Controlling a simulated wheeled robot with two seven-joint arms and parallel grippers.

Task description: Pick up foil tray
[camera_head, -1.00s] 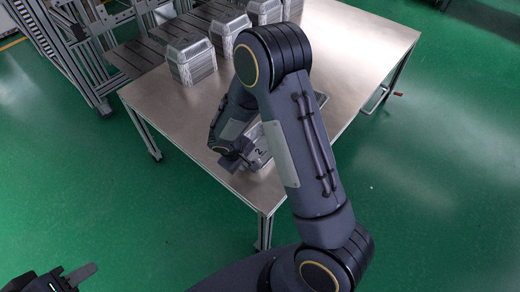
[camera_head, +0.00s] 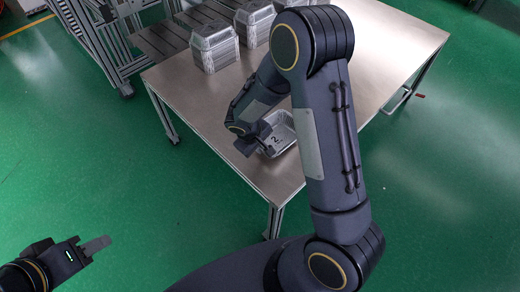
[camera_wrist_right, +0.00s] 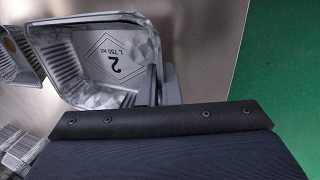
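The foil tray (camera_head: 284,126) is a silver, open container near the table's front edge, partly hidden by my right arm in the head view. In the right wrist view the tray (camera_wrist_right: 85,92) shows its ribbed walls and a floor marked "2". My right gripper (camera_head: 252,142) is at the tray's left end in the head view. In the wrist view its fingers (camera_wrist_right: 157,86) are close together with the tray's side wall between them. I cannot tell if the tray is clear of the table. My left gripper (camera_head: 97,244) is empty, away from the table; its finger gap is not clear.
The metal table (camera_head: 385,50) has bare room at right. Stacks of foil trays (camera_head: 214,46) stand at the back left, beside a grey frame rack (camera_head: 95,35). In the wrist view other trays (camera_wrist_right: 14,55) are close at left. Green floor surrounds the table.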

